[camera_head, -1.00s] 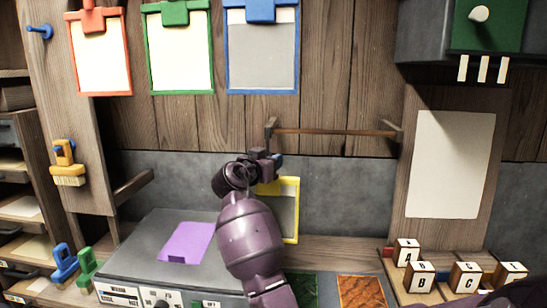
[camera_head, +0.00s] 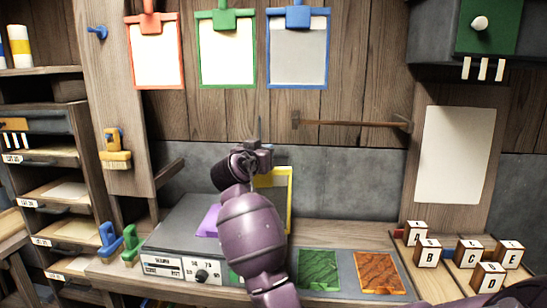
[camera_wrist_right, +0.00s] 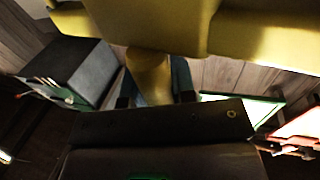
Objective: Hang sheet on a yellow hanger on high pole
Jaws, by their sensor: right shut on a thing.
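My right gripper (camera_head: 258,150) is shut on the yellow hanger (camera_head: 290,205) and holds it up in front of the grey wall. In the right wrist view, the gripper (camera_wrist_right: 156,98) grips the yellow neck, and the wide yellow body (camera_wrist_right: 265,35) fills the top. My arm hides part of the frame; I cannot tell whether a sheet is in it. A wooden pole (camera_head: 350,123) runs horizontally to the right of and above the gripper, apart from it. A purple sheet (camera_head: 207,220) lies on the grey bench top, partly behind my arm. My left gripper is not in view.
Red (camera_head: 156,50), green (camera_head: 227,48) and blue (camera_head: 298,48) framed hangers hang high on the wall. A blank white board (camera_head: 455,155) is at right. Lettered blocks (camera_head: 428,252) stand below it. Green (camera_head: 319,270) and orange (camera_head: 379,271) panels lie on the bench. Shelves stand at left.

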